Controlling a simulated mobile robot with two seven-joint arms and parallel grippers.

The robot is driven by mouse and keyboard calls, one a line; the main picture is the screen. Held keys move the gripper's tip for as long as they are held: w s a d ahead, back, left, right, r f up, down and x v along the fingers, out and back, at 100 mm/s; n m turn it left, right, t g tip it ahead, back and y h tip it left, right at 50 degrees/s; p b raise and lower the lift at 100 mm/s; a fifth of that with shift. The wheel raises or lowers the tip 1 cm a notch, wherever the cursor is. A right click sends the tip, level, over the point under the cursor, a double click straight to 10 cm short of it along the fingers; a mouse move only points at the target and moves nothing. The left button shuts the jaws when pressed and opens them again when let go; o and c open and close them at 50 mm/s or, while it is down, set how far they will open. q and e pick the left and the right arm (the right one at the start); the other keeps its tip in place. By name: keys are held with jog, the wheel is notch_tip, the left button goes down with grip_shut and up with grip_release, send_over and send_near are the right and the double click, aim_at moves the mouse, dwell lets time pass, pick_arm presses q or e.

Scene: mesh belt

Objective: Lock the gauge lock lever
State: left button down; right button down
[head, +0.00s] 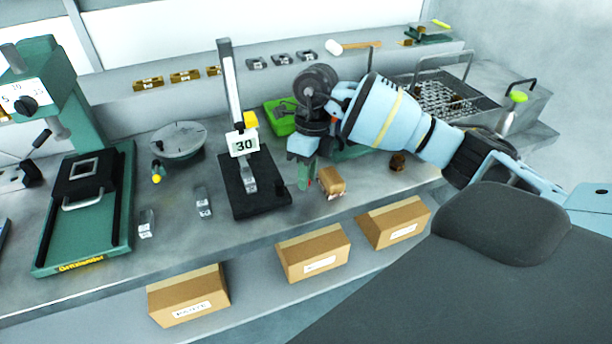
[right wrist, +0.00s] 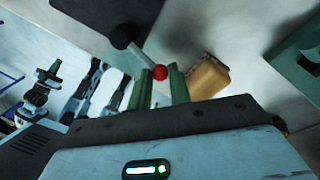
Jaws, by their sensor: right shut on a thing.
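The gauge (head: 229,90) stands on the bench with a tall column, a dark square base (head: 262,207) and a white sign reading 30. My right gripper (head: 306,182) is low at the right side of the gauge base. Its green fingers, also in the right wrist view (right wrist: 161,84), are shut on the red ball end. In the head view the lever is mostly hidden. My left gripper is out of view.
A small brown block (head: 332,181) lies close to the right of my fingers. Cardboard boxes (head: 313,253) sit on the lower shelf.

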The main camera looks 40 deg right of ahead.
jog(key=shift+w+d+f+n+b, duration=0.1)
jog(key=shift+w+n+b, duration=0.1)
jog(key=shift+w+n, duration=0.15)
jog(key=shift+w+d+n+b, duration=0.15)
jog(key=shift+w+n, duration=0.1)
jog(key=shift+n, duration=0.2)
jog(key=shift+w+n, duration=0.2)
jog(key=shift+n, duration=0.3)
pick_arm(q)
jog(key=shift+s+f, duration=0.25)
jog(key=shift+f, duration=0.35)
pick_arm(e)
jog(key=shift+r, duration=0.2)
jog(key=c, duration=1.4)
grip_release()
jog(key=shift+w, duration=0.1)
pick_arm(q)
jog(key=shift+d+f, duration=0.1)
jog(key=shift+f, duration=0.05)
pick_arm(e)
jog(key=shift+o, duration=0.5)
jog(key=shift+g, duration=0.3)
pick_arm(q)
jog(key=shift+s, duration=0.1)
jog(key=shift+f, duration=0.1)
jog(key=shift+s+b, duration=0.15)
jog(key=shift+b, duration=0.2)
pick_arm(e)
jog(key=v, duration=0.7)
jog(key=shift+r, duration=0.4)
